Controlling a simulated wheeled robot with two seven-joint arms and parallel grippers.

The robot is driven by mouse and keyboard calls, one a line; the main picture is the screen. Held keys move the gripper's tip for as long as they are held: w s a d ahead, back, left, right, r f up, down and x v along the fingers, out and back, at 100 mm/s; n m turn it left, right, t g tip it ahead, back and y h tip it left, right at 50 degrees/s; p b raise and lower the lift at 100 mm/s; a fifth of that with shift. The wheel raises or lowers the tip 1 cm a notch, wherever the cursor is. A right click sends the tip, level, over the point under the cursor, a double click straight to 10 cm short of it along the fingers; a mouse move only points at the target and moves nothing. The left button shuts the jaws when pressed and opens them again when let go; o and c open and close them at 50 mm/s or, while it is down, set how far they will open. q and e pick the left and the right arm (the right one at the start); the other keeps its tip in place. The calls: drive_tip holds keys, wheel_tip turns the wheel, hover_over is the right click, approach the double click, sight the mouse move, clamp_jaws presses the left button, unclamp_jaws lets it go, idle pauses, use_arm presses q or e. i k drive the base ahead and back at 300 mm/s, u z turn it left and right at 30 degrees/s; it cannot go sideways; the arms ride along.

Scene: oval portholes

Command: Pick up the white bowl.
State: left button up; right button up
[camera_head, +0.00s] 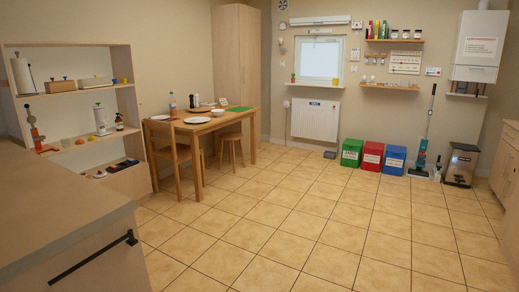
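A small white bowl (218,112) sits on the wooden table (232,117) across the room, left of the picture's middle. It is near the table's front edge, to the right of a white plate (197,120). It is small and far off, so its inside cannot be made out. Neither of my grippers shows in the head view.
A wooden chair (190,155) and a stool (232,140) stand at the table. A counter (60,215) fills the lower left. Shelves (75,95) stand on the left. Bins (371,156) line the back wall. The tiled floor (320,220) is clear in the middle.

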sight(218, 114)
drive_tip(key=i, duration=7.05)
drive_tip(key=u, duration=0.45)
